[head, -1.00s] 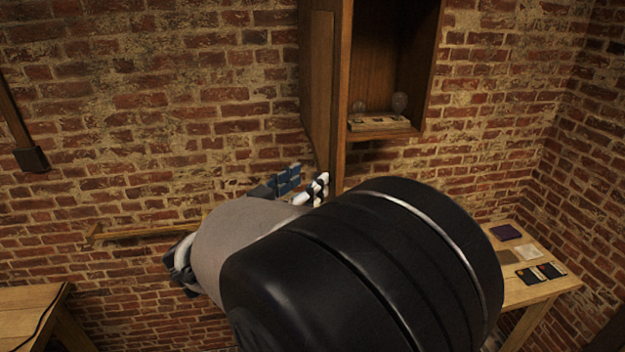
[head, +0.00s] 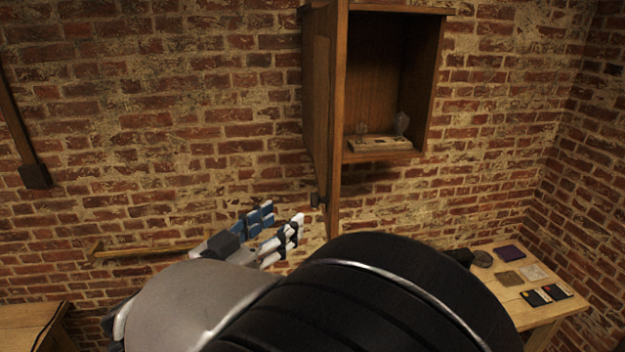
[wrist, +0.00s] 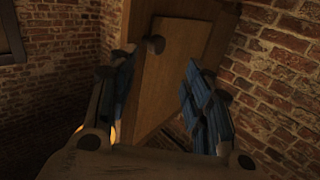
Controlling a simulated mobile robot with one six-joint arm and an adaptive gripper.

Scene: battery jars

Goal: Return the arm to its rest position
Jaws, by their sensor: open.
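My gripper (head: 272,228) is in front of the brick wall in the head view, to the left of the lower edge of the wooden cabinet door. Its blue-padded fingers point up and to the right. In the wrist view my gripper (wrist: 160,98) has its two fingers wide apart, with nothing between them. The cabinet door (wrist: 165,65) with a dark round knob (wrist: 155,44) shows beyond the fingers. My own arm fills the lower middle of the head view and hides what is behind it.
The open wall cabinet (head: 440,85) holds a wooden base (head: 380,144) with glass bulbs. Its door (head: 322,100) stands open toward me. A table (head: 545,312) at the right bears small flat items. Another table (head: 30,315) stands at lower left. A wooden rail (head: 150,251) crosses the wall.

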